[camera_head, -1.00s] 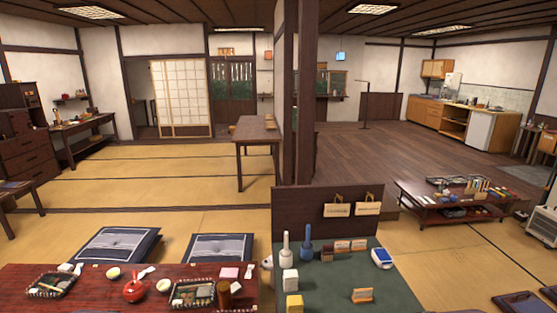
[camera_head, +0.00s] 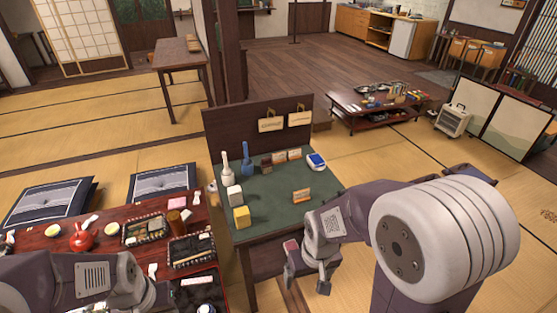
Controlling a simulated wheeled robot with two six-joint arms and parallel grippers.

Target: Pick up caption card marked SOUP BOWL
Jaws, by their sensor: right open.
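Small caption cards stand on the green-topped table (camera_head: 270,205): one card (camera_head: 301,195) alone near the front right, and two cards (camera_head: 279,157) (camera_head: 294,154) side by side farther back. Their lettering is too small to read, so I cannot tell which says SOUP BOWL. My right gripper (camera_head: 308,283) is open and empty, pointing down in front of the table's right front corner, below and apart from the lone card. My left arm enters at the lower left; its gripper (camera_head: 150,297) is only partly seen by the red table, and its jaws are unclear.
On the green table stand a yellow block (camera_head: 242,217), a white block (camera_head: 234,195), a white brush-like item (camera_head: 225,166), a blue one (camera_head: 247,160) and a blue-white device (camera_head: 316,161). Two tags (camera_head: 270,125) (camera_head: 300,119) hang on its back panel. The red table (camera_head: 110,228) holds dishes.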

